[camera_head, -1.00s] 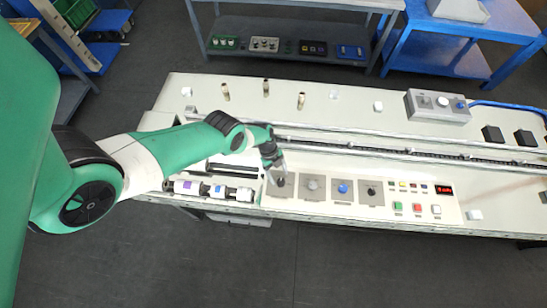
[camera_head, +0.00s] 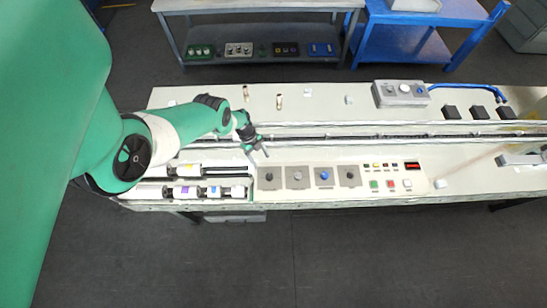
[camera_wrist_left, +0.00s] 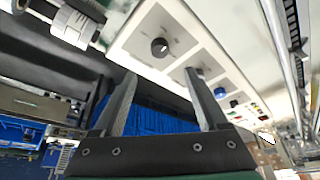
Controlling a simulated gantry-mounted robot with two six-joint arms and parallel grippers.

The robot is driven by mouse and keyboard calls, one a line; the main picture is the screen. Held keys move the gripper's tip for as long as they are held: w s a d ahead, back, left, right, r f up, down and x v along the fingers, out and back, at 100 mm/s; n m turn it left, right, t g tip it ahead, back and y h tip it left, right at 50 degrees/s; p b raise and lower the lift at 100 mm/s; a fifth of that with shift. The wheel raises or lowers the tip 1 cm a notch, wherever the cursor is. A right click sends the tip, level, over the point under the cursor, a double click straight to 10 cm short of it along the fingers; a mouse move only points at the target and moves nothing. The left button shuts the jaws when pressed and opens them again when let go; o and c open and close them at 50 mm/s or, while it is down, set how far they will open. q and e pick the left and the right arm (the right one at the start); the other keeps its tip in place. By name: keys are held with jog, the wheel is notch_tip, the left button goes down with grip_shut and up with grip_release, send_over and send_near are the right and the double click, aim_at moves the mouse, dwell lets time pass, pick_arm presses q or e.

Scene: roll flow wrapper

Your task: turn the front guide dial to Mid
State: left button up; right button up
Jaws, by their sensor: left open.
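A row of dials on square plates sits on the machine's front panel: a black dial (camera_head: 269,177) at the left end, a grey dial (camera_head: 297,176), a blue dial (camera_head: 325,175) and another dark dial (camera_head: 350,176). I cannot read which one is the front guide dial. My left gripper (camera_head: 262,152) is open and empty, behind and above the left-end dial, apart from it. In the left wrist view, that black dial (camera_wrist_left: 159,47) with a pale pointer mark lies beyond the open fingers (camera_wrist_left: 160,76). Its scale labels are too small to read. My right gripper is not in view.
Printed rolls (camera_head: 210,191) lie left of the dials. Coloured buttons and a red display (camera_head: 412,166) are to the right. A long rail (camera_head: 340,137) runs behind. A grey control box (camera_head: 401,93) stands at the back right.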

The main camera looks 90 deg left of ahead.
pick_arm(q)
jog(key=a+r+n+y, duration=0.1)
jog(key=a+n+y, duration=0.2)
jog(key=a+n, duration=0.85)
jog(key=n+g+y, duration=0.1)
jog(key=n+y, duration=0.3)
jog(key=n, duration=0.7)
send_near(269, 176)
jog(key=b+x, duration=0.6)
jog(key=x, duration=0.2)
jog(key=shift+w+f+b, duration=0.15)
jog(key=shift+f+b, duration=0.15)
jog(key=shift+f, duration=0.1)
